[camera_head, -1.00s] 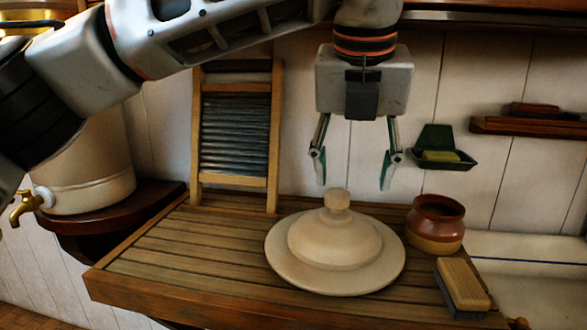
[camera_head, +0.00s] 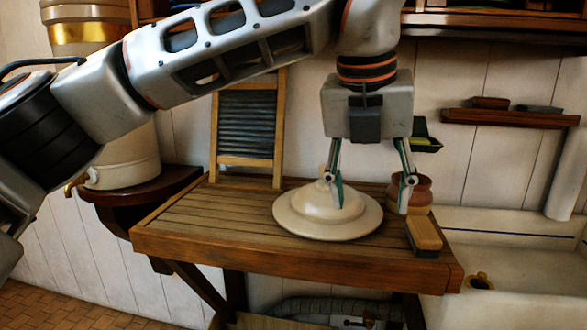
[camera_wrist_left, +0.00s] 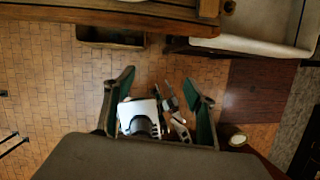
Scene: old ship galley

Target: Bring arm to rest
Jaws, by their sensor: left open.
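My left arm comes in from the left in the head view. My left gripper (camera_head: 371,200) hangs with its fingers pointing down, open and with nothing between the fingers. It overlaps the cream domed lid (camera_head: 300,208) and the brown pot (camera_head: 424,189) in the picture, in front of the wooden slatted table (camera_head: 190,217). In the left wrist view the open fingers (camera_wrist_left: 160,82) are over the tiled floor, with the table edge (camera_wrist_left: 110,14) at the top. My right gripper cannot be made out.
A washboard (camera_head: 246,130) leans on the wall. A scrubbing brush (camera_head: 424,235) lies at the table's right front. A cream water container (camera_head: 124,158) stands on a corner shelf at left. A white sink (camera_head: 520,250) is at right. Open tiled floor (camera_wrist_left: 60,110) lies below the gripper.

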